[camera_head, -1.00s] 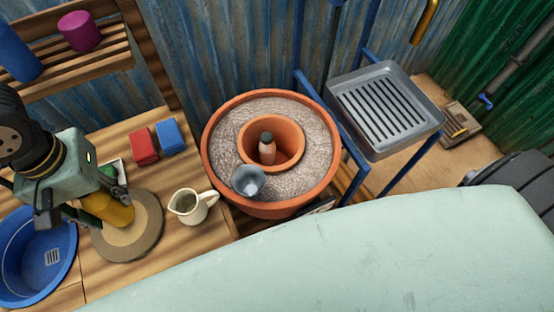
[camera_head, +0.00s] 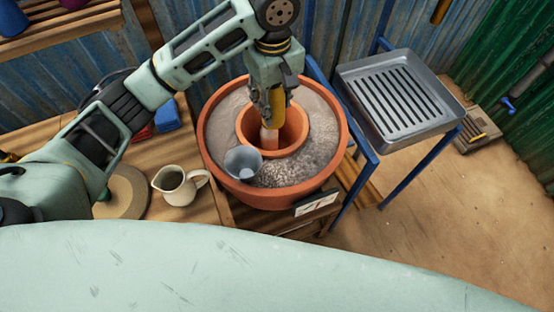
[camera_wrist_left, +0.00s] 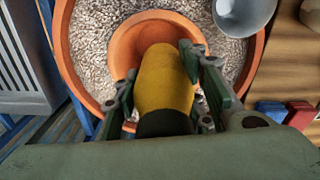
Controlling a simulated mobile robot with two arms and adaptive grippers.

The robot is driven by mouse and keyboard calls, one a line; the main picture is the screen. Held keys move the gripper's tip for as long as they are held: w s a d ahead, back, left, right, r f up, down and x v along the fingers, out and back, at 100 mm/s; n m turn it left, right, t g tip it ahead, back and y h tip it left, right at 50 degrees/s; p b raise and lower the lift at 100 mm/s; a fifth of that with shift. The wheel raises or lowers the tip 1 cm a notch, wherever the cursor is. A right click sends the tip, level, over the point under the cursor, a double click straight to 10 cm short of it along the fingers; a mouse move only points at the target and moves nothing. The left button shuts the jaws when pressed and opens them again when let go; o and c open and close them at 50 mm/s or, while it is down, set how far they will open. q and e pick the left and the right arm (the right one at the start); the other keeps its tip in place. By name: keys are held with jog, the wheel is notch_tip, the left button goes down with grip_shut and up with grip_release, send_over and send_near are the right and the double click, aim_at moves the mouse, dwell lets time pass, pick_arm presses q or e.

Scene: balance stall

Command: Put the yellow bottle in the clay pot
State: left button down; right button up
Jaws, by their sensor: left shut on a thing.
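My left gripper (camera_head: 270,98) is shut on the yellow bottle (camera_head: 277,112), directly over the small clay pot (camera_head: 298,132) that sits inside a large clay pot (camera_head: 270,198). In the left wrist view the yellow bottle (camera_wrist_left: 165,78) lies between the gripper's fingers (camera_wrist_left: 165,95), in front of the small pot's opening (camera_wrist_left: 140,38). I cannot tell how far the yellow bottle's lower end is from the rim. My right gripper is not in view.
A grey funnel-like cup (camera_head: 242,162) rests on the gravel (camera_head: 290,174) between the pots. A cream jug (camera_head: 178,187) stands left of the large pot. A metal tray (camera_head: 395,100) on a blue frame is at right. My left arm covers much of the wooden counter.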

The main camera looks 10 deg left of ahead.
pick_arm(q)
jog(key=shift+w+d+f+n, duration=0.25)
jog(key=shift+f+n, duration=0.05)
jog(key=shift+f, duration=0.3)
notch_tip(320, 180, down, 18)
jog(key=shift+r+b, duration=0.1)
jog(key=shift+b, duration=0.45)
jog(key=shift+f, duration=0.6)
jog(key=c, duration=1.4)
grip_release()
notch_tip(320, 180, up, 13)
jog(key=shift+r+p, duration=0.1)
jog(key=shift+p, duration=0.2)
